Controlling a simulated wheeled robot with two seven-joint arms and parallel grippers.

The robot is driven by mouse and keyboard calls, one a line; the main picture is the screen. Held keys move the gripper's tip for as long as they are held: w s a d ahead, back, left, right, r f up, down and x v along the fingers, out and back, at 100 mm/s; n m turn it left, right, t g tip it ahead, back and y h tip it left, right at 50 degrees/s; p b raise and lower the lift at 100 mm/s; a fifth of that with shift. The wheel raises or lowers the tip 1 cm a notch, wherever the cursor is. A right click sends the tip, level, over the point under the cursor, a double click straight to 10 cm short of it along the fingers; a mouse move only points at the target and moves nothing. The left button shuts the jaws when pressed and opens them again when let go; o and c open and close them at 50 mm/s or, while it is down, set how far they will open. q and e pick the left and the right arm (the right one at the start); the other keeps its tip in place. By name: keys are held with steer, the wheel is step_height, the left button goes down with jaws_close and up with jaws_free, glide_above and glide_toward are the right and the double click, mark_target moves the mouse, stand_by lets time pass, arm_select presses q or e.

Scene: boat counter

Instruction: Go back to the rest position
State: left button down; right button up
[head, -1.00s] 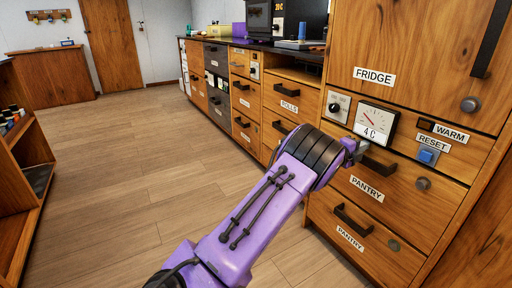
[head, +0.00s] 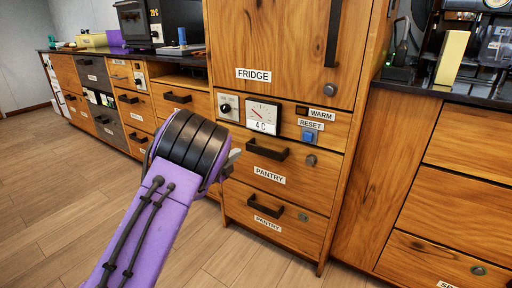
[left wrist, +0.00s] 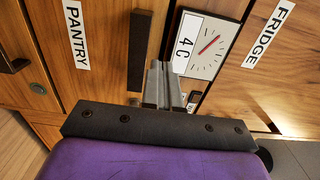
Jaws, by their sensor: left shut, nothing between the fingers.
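My left gripper (head: 232,160) is on the purple arm that comes in from the lower left in the head view. Its fingertips show small and grey beyond the black-ringed wrist, in front of the fridge cabinet's control row and upper pantry drawer. In the left wrist view the gripper (left wrist: 160,85) is shut and empty, its fingers side by side. They point at the cabinet between the dark drawer handle (left wrist: 142,50) and the 4 C dial (left wrist: 208,48). I cannot tell whether they touch it. My right gripper is not in view.
The fridge cabinet has a FRIDGE door (head: 285,40), a blue reset button (head: 309,137) and pantry drawers (head: 262,215). A counter (head: 450,90) with a yellow block (head: 451,58) is at right. More drawers run to the left. Open floor (head: 40,210) lies at lower left.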

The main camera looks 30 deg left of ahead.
arm_select(q)
steer(key=s+d+f+n+g+y, duration=0.25)
steer(key=s+f+n, duration=0.45)
steer(key=f+n, duration=0.4)
steer(key=s+d+f+n+g+y, duration=0.2)
steer(key=s+d+f+n+g, duration=0.15)
steer(key=s+f+n, duration=0.7)
steer(key=s+d+f+n+g+h, duration=0.1)
steer(key=s+d+f+g, duration=0.3)
steer(key=s, duration=0.4)
steer(key=s+d+f+n+g, duration=0.1)
steer(key=s+d+f+g, duration=0.1)
steer(key=s+d+f, duration=0.35)
steer(key=s+d+f+n+g+h, duration=0.1)
steer(key=s+d+f+g, duration=0.15)
steer(key=s+f, duration=0.55)
step_height(320, 180, up, 29)
steer(key=s+a+p, duration=0.1)
steer(key=p, duration=2.5)
steer(key=shift+s+f, duration=0.2)
steer(key=shift+s, duration=0.05)
